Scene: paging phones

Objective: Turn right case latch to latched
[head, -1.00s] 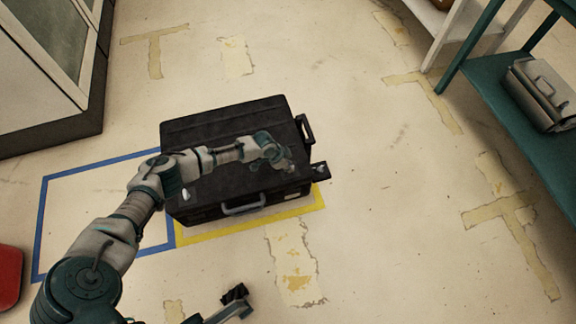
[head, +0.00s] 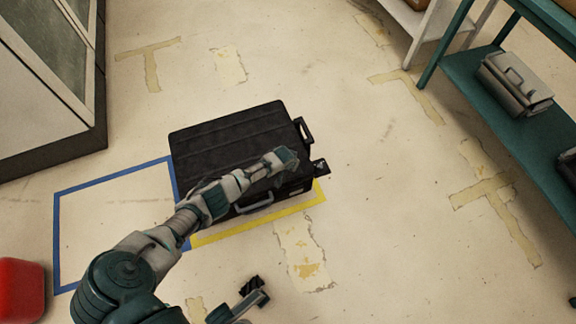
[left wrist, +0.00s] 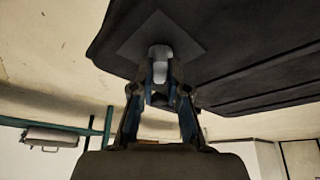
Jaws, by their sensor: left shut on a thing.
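A black case (head: 225,142) lies on the floor, its front edge by a yellow tape line. A grey handle (head: 253,205) is on its front side. My left arm reaches across the case from the left, and its hand is at the right front part of the case. In the left wrist view my left gripper (left wrist: 160,88) is shut on a light grey latch (left wrist: 159,52), which stands on a dark square plate (left wrist: 190,38) on the case. The hand hides the latch in the head view. My right gripper (head: 252,287) is low at the bottom, away from the case.
A blue taped rectangle (head: 57,235) is on the floor left of the case. A red object (head: 20,290) is at the lower left. A teal shelf (head: 480,85) with a grey case (head: 515,85) stands at the right. The floor right of the case is clear.

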